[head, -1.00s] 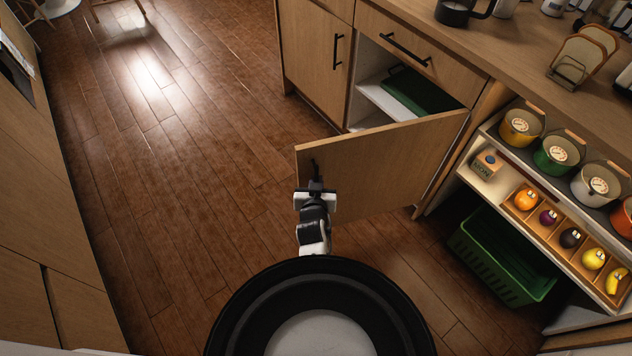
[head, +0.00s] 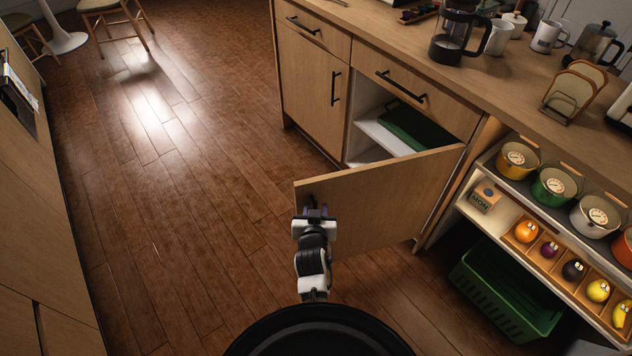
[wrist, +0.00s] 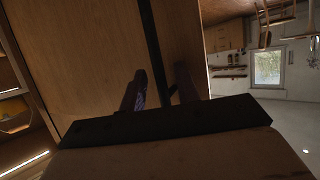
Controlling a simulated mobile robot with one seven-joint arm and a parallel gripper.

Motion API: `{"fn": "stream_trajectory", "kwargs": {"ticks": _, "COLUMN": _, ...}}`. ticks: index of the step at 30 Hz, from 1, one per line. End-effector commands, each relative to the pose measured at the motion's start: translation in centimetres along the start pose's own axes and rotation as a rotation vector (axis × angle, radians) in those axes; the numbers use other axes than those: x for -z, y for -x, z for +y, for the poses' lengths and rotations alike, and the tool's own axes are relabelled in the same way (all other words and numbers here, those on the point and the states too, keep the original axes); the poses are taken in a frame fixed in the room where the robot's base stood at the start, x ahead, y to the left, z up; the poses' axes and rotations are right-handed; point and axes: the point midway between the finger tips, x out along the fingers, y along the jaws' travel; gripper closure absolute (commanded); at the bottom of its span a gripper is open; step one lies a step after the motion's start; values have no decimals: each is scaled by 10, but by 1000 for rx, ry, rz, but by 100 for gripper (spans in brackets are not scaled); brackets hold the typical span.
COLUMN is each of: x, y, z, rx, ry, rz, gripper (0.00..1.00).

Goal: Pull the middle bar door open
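The middle bar door (head: 385,205) is a light wood cabinet door. It stands swung well out from the cabinet, hinged at its right edge, with the cabinet interior (head: 372,128) showing behind it. Its black bar handle (wrist: 151,40) runs down the door face in the wrist view. My gripper (head: 316,212) is at the door's free left side, by the handle. In the wrist view, my two fingers (wrist: 160,82) stand apart on either side of the bar, with gaps showing beside it. Whether a finger touches the bar is hard to see.
A green box (head: 415,130) lies on the shelf inside the cabinet. To the right are an open shelf with pots, fruit and a green crate (head: 505,295). The counter (head: 480,85) holds a coffee press and mugs. The wooden floor (head: 190,220) to the left is clear.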

Motion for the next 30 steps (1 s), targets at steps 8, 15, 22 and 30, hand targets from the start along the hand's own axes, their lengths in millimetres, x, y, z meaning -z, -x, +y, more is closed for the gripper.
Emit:
{"fn": "stream_trajectory", "kwargs": {"ticks": 8, "x": 67, "y": 27, "z": 1, "rx": 0, "ry": -2, "rz": 6, "gripper": 68}}
{"fn": "stream_trajectory", "kwargs": {"ticks": 15, "x": 117, "y": 48, "z": 0, "rx": 0, "ry": -1, "rz": 6, "gripper": 68}}
{"fn": "stream_trajectory", "kwargs": {"ticks": 22, "x": 142, "y": 58, "z": 1, "rx": -1, "ry": 0, "rz": 2, "gripper": 68}}
{"fn": "stream_trajectory", "kwargs": {"ticks": 30, "x": 146, "y": 60, "z": 1, "rx": -1, "ry": 0, "rz": 0, "gripper": 68}}
